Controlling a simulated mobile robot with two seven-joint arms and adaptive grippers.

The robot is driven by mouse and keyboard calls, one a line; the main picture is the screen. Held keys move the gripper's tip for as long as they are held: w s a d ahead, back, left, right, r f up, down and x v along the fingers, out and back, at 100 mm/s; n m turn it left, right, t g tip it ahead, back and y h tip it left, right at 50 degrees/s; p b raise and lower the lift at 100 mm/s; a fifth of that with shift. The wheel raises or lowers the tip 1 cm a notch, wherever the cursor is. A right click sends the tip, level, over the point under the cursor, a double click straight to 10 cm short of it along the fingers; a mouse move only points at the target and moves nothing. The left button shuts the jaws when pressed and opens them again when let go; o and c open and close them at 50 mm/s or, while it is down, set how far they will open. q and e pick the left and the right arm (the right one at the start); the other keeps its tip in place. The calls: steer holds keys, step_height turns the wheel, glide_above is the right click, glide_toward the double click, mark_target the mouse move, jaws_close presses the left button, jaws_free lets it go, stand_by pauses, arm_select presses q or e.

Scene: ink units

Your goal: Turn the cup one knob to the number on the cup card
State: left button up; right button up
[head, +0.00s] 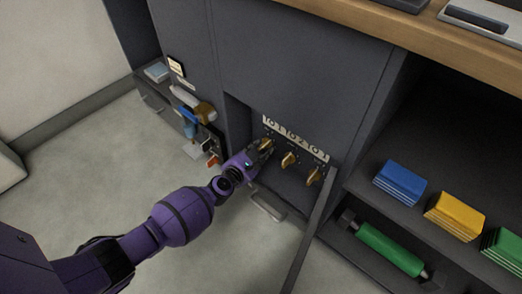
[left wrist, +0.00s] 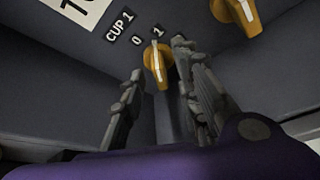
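The cup one knob (left wrist: 157,62) is orange with a white line, under the label "CUP 1" (left wrist: 120,26) in the left wrist view. Its line points up, between the printed 0 and 1; I cannot tell exactly which it marks. In the head view this knob (head: 267,144) is the leftmost of three and partly hidden by my left gripper (head: 261,149). That gripper (left wrist: 158,57) is open, one finger on each side of the knob; contact is unclear. A white card (left wrist: 79,8) above the label shows "TO", cut off; in the head view the leftmost card (head: 271,123) seems to read "TO 1". My right gripper is not in view.
Two more orange knobs, the middle one (head: 288,159) and the right one (head: 313,176), sit beside it. An open door (head: 311,232) stands out at the right of the recess. Shelves at right hold blue (head: 400,181) and yellow (head: 455,215) stacks and a green roller (head: 389,249).

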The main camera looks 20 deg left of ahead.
arm_select(q)
steer(key=shift+x, duration=0.75)
steer(key=shift+w, duration=0.1)
steer(key=c, duration=0.7)
jaws_close()
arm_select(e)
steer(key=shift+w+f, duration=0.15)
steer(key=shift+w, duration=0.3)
